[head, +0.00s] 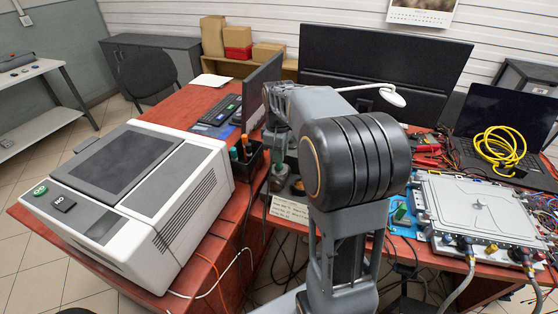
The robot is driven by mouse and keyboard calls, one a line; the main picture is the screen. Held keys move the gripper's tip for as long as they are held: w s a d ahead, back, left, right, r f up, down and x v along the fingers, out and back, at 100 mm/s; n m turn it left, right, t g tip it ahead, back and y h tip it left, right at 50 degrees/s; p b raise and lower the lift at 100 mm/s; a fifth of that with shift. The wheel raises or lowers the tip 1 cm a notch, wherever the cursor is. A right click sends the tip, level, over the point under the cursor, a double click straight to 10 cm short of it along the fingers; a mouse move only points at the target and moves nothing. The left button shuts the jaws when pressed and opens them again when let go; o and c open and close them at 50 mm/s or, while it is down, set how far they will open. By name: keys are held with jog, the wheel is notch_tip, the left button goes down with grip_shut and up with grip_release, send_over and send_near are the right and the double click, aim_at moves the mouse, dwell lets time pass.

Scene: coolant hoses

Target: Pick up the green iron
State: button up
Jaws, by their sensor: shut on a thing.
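The green iron (278,148) shows as a short green handle upright over a dark stand (279,177), left of my big black arm joint. My gripper (277,134) is just above and around the top of the handle, pointing down, and is shut on it. My own arm hides part of the fingers. I cannot tell whether the iron's lower end still sits in the stand.
A black pen holder (246,161) with orange-handled tools stands close left of the stand. A monitor (262,92) rises behind it. A white machine (130,195) fills the left desk. A grey coolant plate (478,208) with hoses lies at right.

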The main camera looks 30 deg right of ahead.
grip_shut()
notch_tip(320, 180, up, 10)
jog(key=shift+p, duration=0.85)
